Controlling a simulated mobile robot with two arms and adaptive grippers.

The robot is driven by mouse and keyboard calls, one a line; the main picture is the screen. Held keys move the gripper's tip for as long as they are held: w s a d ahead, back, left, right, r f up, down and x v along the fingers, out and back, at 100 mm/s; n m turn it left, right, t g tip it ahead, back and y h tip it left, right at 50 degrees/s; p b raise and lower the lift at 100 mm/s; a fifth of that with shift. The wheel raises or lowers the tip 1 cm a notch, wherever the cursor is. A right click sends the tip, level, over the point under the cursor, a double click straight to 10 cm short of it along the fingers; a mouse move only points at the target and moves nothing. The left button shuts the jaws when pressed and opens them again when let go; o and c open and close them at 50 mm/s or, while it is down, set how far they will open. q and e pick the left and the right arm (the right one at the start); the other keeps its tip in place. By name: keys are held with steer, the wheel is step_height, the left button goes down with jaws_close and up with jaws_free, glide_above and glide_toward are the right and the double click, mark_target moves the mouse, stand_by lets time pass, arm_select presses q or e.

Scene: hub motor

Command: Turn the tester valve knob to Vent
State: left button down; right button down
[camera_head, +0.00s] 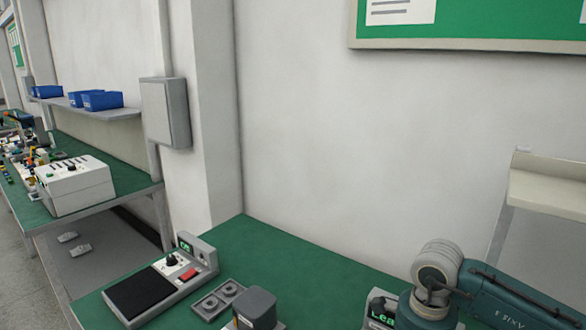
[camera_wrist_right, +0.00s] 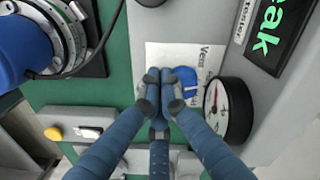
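The leak tester shows in the right wrist view with a green "Leak" display (camera_wrist_right: 268,35), a round gauge (camera_wrist_right: 228,108) and a white valve plate (camera_wrist_right: 160,54) printed with "Vent". A blue valve knob (camera_wrist_right: 187,76) sits on the plate, partly hidden by my fingers. My right gripper (camera_wrist_right: 163,84) has its fingertips drawn together at the knob's left side; whether they touch it I cannot tell. In the head view the tester's display (camera_head: 382,307) shows at the bottom, mostly behind my right arm. My left gripper is not in view.
A scale-like device (camera_head: 160,285) with a black pad, a grey tray (camera_head: 212,301) and a dark grey block (camera_head: 256,307) stand on the green bench (camera_head: 285,262) left of the tester. In the wrist view a blue cylindrical part (camera_wrist_right: 22,50) and a cable lie at upper left.

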steer(key=shift+w+d+r, duration=0.1)
steer(key=shift+w+r, duration=0.1)
steer(key=shift+w, duration=0.05)
steer(key=shift+r, duration=0.1)
steer(key=shift+a, duration=0.25)
steer(key=shift+s+a, duration=0.1)
steer(key=shift+a, duration=0.1)
step_height(320, 180, up, 6)
steer(key=p, duration=0.3)
